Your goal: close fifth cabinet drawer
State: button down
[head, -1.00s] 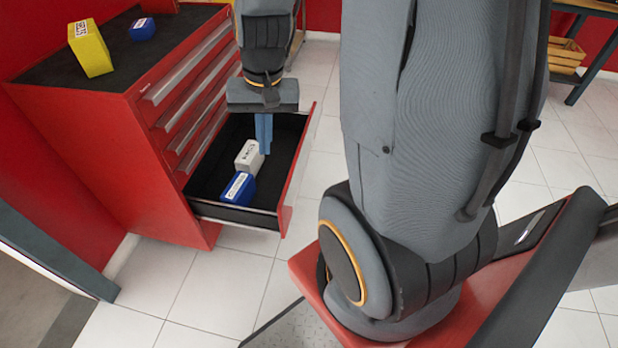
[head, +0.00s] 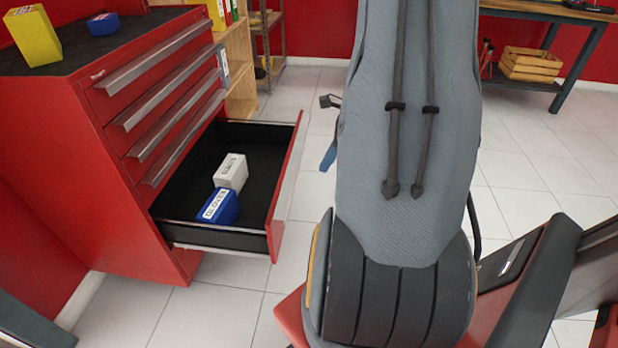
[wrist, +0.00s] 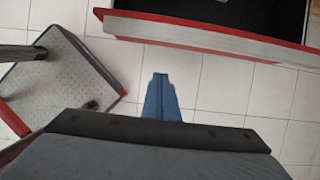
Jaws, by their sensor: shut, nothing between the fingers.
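The red cabinet (head: 110,150) stands at the left in the head view. Its lowest visible drawer (head: 287,185) is pulled well out, with a black inside and a red front. A white box (head: 231,172) and a blue box (head: 219,206) lie in it. In the wrist view the drawer front (wrist: 215,36) crosses the top, ahead of my fingers. My gripper (wrist: 161,78) has its blue fingers together and empty, apart from the drawer front and over the floor. In the head view my arm hides most of the gripper; a blue finger part (head: 328,157) shows to the right of the drawer.
Several drawers above (head: 160,100) are shut. A yellow box (head: 33,36) and a blue box (head: 103,24) stand on the cabinet top. Shelves (head: 240,85) stand behind it, and a workbench (head: 550,20) with a wooden crate (head: 541,65) at the back right. Tiled floor lies clear beyond the drawer.

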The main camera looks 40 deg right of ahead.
jog(key=w+a+f+b, duration=0.2)
jog(key=w+a+f, duration=0.3)
jog(key=f, duration=0.3)
jog(key=shift+w+f, duration=0.3)
jog(key=shift+w, duration=0.05)
